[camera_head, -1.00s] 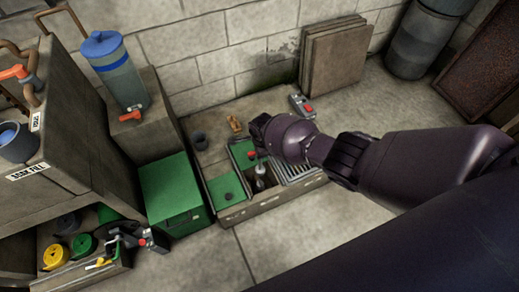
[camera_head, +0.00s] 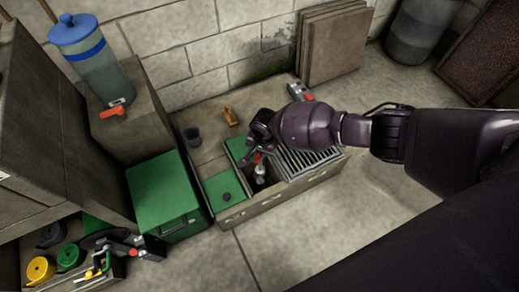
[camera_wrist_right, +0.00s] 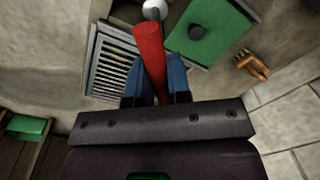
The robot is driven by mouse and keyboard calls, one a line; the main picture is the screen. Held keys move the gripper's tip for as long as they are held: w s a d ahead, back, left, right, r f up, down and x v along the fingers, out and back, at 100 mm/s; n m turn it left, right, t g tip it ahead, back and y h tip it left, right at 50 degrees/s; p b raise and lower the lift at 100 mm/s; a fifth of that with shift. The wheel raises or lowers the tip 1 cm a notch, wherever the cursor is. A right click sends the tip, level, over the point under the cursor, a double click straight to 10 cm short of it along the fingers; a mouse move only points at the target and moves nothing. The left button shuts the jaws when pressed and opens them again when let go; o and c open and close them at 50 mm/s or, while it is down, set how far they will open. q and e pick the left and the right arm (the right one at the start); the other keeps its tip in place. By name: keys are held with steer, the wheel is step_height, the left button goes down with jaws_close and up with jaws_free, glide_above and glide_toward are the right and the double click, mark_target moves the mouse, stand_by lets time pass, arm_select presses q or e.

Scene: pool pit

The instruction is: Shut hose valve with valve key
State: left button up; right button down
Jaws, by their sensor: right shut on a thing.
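My right gripper (camera_head: 258,150) is over the open middle of the low pit box (camera_head: 265,202). In the right wrist view its blue fingers (camera_wrist_right: 155,82) are closed around a tapered red handle (camera_wrist_right: 150,50), likely the valve key. The handle also shows as a small red piece in the head view (camera_head: 257,158). It points toward a pale round fitting (camera_wrist_right: 155,9), which shows in the head view as a light metal part (camera_head: 260,172) inside the pit. I cannot tell how the two join. My left gripper is not in view.
Green lids (camera_head: 224,190) and a grate (camera_head: 305,160) flank the opening. A dark cup (camera_head: 192,137), a small orange-brown item (camera_head: 230,116) and a grey-red device (camera_head: 300,92) lie behind. A green box (camera_head: 165,200) stands left. Floor in front is clear.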

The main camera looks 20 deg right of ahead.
steer(key=n, duration=0.2)
steer(key=shift+a+r+n, duration=0.1)
steer(key=shift+r+n, duration=0.05)
steer(key=shift+n, duration=0.15)
steer(key=n, duration=0.4)
steer(key=shift+b, duration=0.3)
steer(key=shift+a+n+g, duration=0.1)
steer(key=shift+n+g, duration=0.2)
steer(key=shift+n, duration=0.9)
step_height(320, 180, down, 4)
steer(key=shift+f+b, duration=0.15)
steer(key=shift+b, duration=0.95)
steer(key=shift+f, duration=0.4)
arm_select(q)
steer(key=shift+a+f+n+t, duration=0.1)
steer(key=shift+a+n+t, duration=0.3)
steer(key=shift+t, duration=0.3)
arm_select(e)
steer(key=shift+w, duration=0.1)
steer(key=shift+d, duration=0.2)
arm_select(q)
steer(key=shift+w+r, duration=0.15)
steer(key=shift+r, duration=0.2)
arm_select(e)
steer(key=shift+a+r, duration=0.1)
